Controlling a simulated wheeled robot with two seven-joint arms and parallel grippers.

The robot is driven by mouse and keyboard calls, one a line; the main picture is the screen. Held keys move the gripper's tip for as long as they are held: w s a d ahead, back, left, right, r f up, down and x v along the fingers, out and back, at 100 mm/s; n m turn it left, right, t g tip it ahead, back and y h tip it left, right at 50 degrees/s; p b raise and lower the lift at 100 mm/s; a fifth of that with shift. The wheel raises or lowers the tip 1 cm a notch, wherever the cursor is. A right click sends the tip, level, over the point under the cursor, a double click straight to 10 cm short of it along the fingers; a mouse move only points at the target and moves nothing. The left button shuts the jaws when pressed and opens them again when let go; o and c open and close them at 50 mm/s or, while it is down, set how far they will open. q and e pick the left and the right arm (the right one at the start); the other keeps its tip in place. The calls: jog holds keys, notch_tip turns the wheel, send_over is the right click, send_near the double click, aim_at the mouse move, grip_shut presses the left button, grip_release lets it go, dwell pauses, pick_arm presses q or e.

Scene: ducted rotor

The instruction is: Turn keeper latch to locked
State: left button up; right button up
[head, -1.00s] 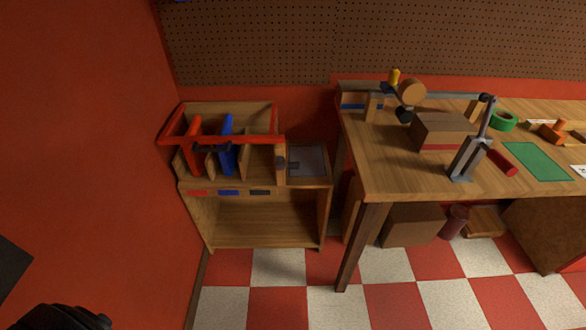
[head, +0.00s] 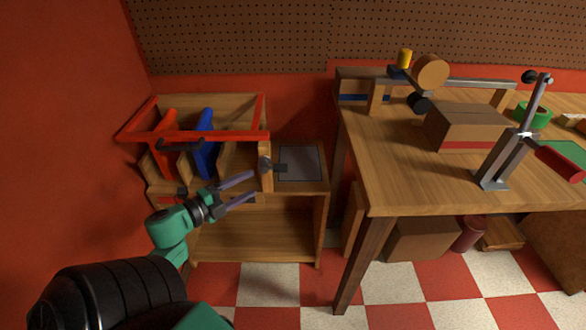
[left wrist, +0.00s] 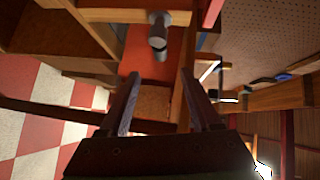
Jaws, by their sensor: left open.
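A dark grey latch knob (head: 265,164) with a small dark tab sits on the wooden post at the right end of the slotted rack. I take it for the keeper latch; its exact turn is too small to tell. A red bar frame (head: 215,137) lies across the rack beside it. My left gripper (head: 252,186) is open and empty, just below and left of the knob, apart from it. In the left wrist view a grey knob (left wrist: 158,32) shows beyond the open fingertips (left wrist: 160,77). My right gripper is not in view.
The rack holds a red piece (head: 168,150) and a blue piece (head: 205,145) upright. A grey panel (head: 299,163) lies right of the post. The workbench (head: 385,185) with a cardboard box (head: 465,125) stands at the right. The red wall is close on the left.

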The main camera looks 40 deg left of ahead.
aim_at(275, 171)
pick_arm(q)
jog(key=b+x, duration=0.1)
jog(key=x, duration=1.1)
jog(key=shift+w+a, duration=0.1)
jog(key=shift+w, duration=0.3)
grip_shut()
jog(key=shift+f, duration=0.1)
dwell(0.4)
